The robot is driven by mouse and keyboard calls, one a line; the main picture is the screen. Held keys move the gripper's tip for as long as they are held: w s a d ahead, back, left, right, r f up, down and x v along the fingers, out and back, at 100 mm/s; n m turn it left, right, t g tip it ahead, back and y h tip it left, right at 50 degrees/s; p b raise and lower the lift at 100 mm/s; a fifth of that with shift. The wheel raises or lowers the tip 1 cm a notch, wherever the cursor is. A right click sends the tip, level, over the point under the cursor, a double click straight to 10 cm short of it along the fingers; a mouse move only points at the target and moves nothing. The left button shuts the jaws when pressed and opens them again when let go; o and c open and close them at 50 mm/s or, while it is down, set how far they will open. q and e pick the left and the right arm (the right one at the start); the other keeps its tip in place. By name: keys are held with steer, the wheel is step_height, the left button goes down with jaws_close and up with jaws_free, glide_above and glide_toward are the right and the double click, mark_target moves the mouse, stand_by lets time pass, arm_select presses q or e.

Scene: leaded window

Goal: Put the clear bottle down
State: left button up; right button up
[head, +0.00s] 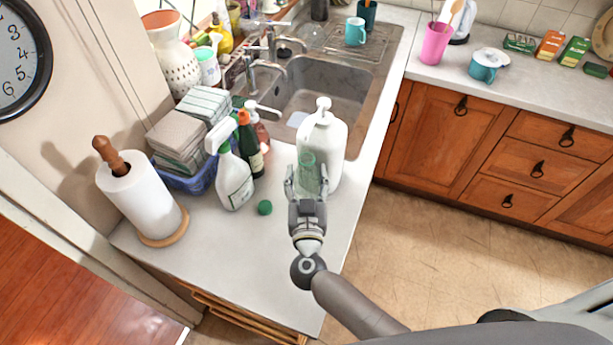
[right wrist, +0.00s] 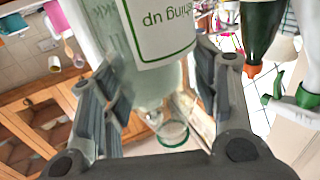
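The clear bottle (head: 309,172) is greenish and see-through. In the right wrist view the clear bottle (right wrist: 150,70) shows a white label with green print, upside down in the picture. My right gripper (head: 307,186) has its fingers on both sides of the bottle and is shut on it. In the right wrist view the gripper's fingers (right wrist: 160,85) flank the bottle closely. The bottle is over the worktop (head: 240,262), just in front of a big white pump bottle (head: 325,145); I cannot tell whether its base touches the worktop. My left gripper is not in view.
A green cap (head: 264,207) lies left of my right gripper. A spray bottle (head: 233,178), a dark bottle (head: 250,145) and a paper towel roll (head: 143,200) stand further left. The sink (head: 318,95) is behind. The worktop's near part is bare.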

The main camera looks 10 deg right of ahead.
steer(key=shift+o, duration=1.3)
steer(key=shift+s+r, duration=0.1)
steer(key=shift+r, duration=0.1)
steer(key=b+v, duration=0.3)
steer(key=v, duration=0.9)
